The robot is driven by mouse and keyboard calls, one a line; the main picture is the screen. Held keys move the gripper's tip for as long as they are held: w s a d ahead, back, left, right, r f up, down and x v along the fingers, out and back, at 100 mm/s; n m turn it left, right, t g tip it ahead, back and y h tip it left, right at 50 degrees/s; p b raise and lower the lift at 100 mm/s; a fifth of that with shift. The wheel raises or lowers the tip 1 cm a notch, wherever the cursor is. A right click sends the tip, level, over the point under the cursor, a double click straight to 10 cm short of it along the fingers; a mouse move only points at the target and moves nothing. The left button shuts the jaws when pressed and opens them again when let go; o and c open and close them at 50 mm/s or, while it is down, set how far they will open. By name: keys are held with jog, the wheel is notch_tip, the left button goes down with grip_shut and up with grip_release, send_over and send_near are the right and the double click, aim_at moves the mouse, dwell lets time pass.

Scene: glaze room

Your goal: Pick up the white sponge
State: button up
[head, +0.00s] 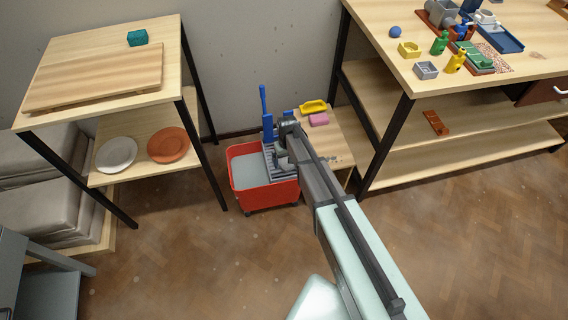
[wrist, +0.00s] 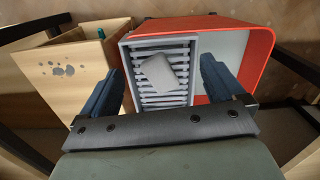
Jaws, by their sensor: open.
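A pale grey-white sponge (wrist: 157,73) lies tilted on the grey slatted rack (wrist: 148,101) at one side of a red bucket (wrist: 262,43). In the wrist view my gripper (wrist: 160,66) is open, its two dark blue fingers on either side of the sponge with clear gaps. The fingers appear above the rack and do not touch the sponge. In the head view my gripper (head: 284,140) is over the right side of the red bucket (head: 266,195). My arm and gripper cover much of the rack there, and I cannot make out the sponge clearly.
A low wooden stand (head: 338,149) beside the bucket bears a yellow item (head: 313,106) and a pink block (head: 319,119). A blue upright handle (head: 264,108) rises behind the bucket. Wooden tables stand left (head: 60,62) and right (head: 440,88). The floor in front is clear.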

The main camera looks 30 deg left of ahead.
jog(key=n, duration=0.2)
send_over(284, 161)
jog(key=f, duration=0.1)
jog(key=shift+n, duration=0.8)
jog(key=f, duration=0.8)
jog(key=shift+a+f, duration=0.3)
jog(key=shift+f, duration=0.05)
jog(key=shift+w+d+f, duration=0.1)
jog(key=shift+d+f, duration=0.05)
jog(key=shift+f, duration=1.2)
jog(key=shift+d+f, duration=0.1)
jog(key=shift+f, duration=1.25)
jog(key=c, duration=1.1)
jog(key=shift+r, duration=0.15)
